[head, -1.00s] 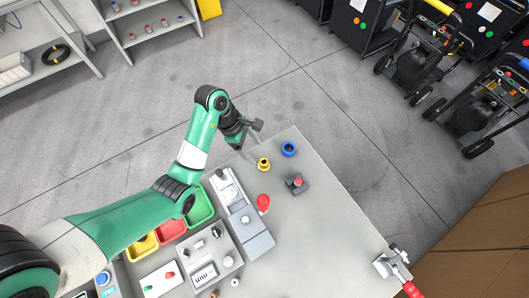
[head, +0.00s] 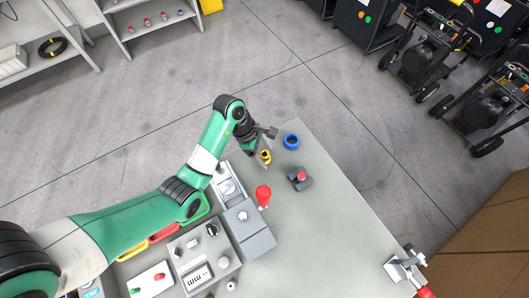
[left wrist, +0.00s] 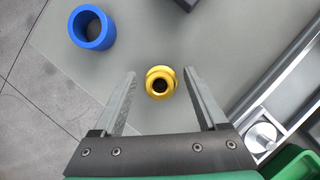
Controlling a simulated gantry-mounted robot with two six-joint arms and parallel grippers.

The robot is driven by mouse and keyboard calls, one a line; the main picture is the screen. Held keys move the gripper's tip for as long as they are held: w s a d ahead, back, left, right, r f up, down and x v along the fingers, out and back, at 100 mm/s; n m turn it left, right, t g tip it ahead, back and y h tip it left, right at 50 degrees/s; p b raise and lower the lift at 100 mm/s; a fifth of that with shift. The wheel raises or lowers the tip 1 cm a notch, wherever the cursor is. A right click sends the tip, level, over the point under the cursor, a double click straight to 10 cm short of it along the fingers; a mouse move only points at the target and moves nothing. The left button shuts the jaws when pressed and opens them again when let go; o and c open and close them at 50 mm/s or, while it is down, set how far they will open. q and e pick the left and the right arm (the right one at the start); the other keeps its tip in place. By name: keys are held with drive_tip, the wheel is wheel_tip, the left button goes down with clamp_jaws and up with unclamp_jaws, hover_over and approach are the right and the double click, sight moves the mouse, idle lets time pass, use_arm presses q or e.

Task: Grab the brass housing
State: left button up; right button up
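The brass housing (head: 266,157) is a small yellow ring-shaped part with a dark bore, standing on the grey table near its far edge. In the left wrist view the brass housing (left wrist: 160,83) sits between and slightly beyond the two fingers. My left gripper (head: 268,149) is at the housing, its fingers on either side. In the left wrist view the left gripper (left wrist: 160,80) is open, with gaps between the housing and both fingers. My right gripper is not in view.
A blue ring (head: 291,142) stands close to the housing; it also shows in the left wrist view (left wrist: 92,27). A red button on a dark base (head: 300,179) and a red-topped part (head: 263,195) are nearby. A grey fixture (head: 248,230) lies at the left. The table's right side is mostly clear.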

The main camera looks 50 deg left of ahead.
use_arm(q)
clamp_jaws()
drive_tip(key=shift+r, duration=0.15)
drive_tip(key=shift+r, duration=0.3)
drive_tip(key=r+p, duration=0.1)
drive_tip(key=r, duration=0.1)
drive_tip(key=s+r+p, duration=0.1)
drive_tip(key=r+p, duration=0.1)
drive_tip(key=shift+d+r, duration=0.2)
drive_tip(key=shift+r, duration=0.1)
drive_tip(key=s+d+r+p, duration=0.4)
drive_tip(key=s+r+p, duration=0.3)
drive_tip(key=s+p, duration=0.5)
drive_tip(key=shift+s+r, duration=0.15)
drive_tip(key=shift+r, duration=0.15)
